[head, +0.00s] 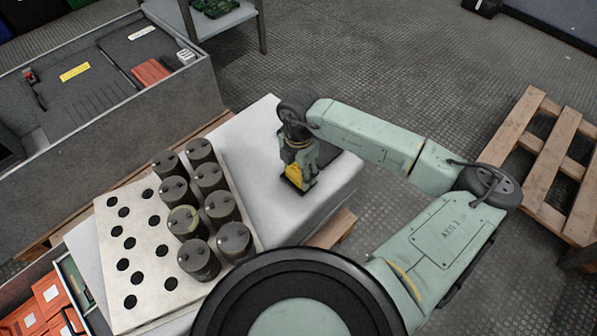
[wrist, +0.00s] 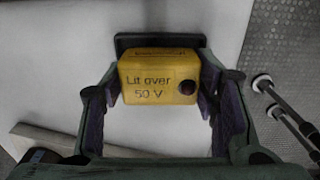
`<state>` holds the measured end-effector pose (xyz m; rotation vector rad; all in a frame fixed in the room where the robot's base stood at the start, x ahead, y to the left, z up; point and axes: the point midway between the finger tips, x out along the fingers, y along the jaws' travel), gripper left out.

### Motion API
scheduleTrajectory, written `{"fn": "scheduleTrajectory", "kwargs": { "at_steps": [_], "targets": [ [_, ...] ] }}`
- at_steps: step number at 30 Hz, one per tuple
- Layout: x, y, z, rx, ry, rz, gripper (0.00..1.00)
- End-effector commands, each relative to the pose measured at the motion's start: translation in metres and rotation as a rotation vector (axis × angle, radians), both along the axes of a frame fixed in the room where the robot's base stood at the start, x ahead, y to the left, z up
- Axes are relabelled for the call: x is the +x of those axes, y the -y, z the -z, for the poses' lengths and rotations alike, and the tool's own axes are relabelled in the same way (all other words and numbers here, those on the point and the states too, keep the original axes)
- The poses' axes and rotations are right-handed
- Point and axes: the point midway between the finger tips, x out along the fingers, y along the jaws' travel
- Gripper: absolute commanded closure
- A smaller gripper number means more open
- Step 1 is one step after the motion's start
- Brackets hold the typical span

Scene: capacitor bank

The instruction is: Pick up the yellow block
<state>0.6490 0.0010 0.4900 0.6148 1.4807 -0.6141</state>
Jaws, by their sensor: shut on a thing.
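The yellow block (wrist: 158,79) is a small box with the words "Lit over 50 V" and a dark red round spot on its right side. In the wrist view it sits between the two fingers of my gripper (wrist: 160,100), which is shut on it. In the head view the yellow block (head: 294,171) shows partly beneath my gripper (head: 297,172), over the white padded surface (head: 262,125). A dark flat piece (wrist: 135,41) lies just behind the block. I cannot tell whether the block touches the surface.
A white perforated board (head: 150,228) with several dark cylinders (head: 197,258) stands to the left. A grey bench (head: 130,110) is behind it. A wooden pallet (head: 565,150) lies at right. Two thin rods (wrist: 285,110) show right of my gripper. Open floor (head: 380,60) lies beyond.

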Motion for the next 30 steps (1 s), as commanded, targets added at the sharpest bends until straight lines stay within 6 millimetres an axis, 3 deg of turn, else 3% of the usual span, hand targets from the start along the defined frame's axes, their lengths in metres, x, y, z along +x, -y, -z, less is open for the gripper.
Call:
{"fn": "scheduleTrajectory", "kwargs": {
  "at_steps": [5, 11, 24, 30],
  "targets": [
    [0.001, 0.000, -0.008, -0.001, 0.002, 0.000, 0.78],
    [0.001, 0.000, -0.033, -0.002, 0.002, -0.002, 0.78],
    [-0.101, 0.018, -0.042, -0.001, -0.001, -0.001, 0.78],
    [-0.138, 0.024, -0.052, -0.001, -0.002, 0.000, 0.78]
  ]
}}
